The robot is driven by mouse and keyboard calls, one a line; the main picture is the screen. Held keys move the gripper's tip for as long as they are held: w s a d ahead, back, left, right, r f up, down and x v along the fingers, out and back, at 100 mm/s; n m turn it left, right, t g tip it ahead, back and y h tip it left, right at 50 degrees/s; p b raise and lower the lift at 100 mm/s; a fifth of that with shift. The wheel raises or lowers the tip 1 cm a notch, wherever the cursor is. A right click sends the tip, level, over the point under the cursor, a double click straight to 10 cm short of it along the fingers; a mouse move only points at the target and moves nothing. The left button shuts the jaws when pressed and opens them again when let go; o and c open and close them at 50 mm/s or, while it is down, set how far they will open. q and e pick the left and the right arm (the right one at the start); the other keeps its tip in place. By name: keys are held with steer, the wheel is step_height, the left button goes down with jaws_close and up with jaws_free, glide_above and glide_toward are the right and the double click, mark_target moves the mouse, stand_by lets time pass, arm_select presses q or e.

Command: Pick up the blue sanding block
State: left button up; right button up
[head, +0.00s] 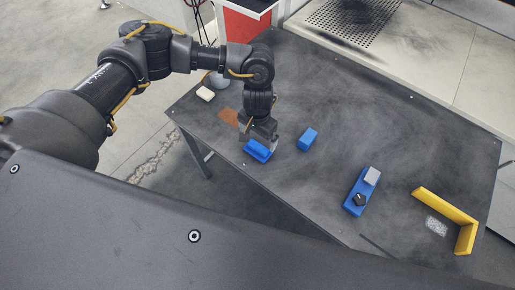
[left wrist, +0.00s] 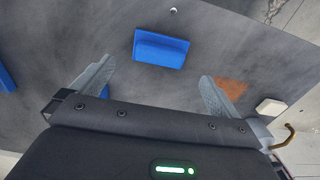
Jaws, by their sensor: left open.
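The blue sanding block (head: 257,151), with a flat base and a raised grip, lies on the dark table near its left edge. It also shows in the left wrist view (left wrist: 161,48), ahead of the fingertips and roughly midway between them. My left gripper (head: 260,136) points down just above and behind it, partly covering it in the head view. Its two fingers stand apart with nothing between them in the left wrist view (left wrist: 155,78). A gap to the block shows there. My right gripper is in neither view.
A plain blue block (head: 308,139) lies close to the right. A blue tool with a grey block and black knob (head: 355,203) and a yellow angle piece (head: 465,238) lie further right. A whitish block (head: 205,94) and a rust-coloured patch (head: 228,116) are at the left.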

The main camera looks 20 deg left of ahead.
mark_target(258, 146)
arm_select(q)
steer(key=shift+w+f+p, duration=0.15)
steer(key=shift+f+p, duration=0.25)
steer(key=shift+f, duration=3.35)
steer(key=c, duration=0.9)
steer(key=shift+o, duration=0.2)
steer(key=shift+r, duration=0.1)
steer(key=shift+r, duration=0.5)
steer(key=d+r+b, duration=0.3)
steer(key=d+r, duration=0.9)
steer(key=d, duration=0.2)
steer(key=shift+w+b, duration=0.15)
steer(key=shift+b, duration=0.15)
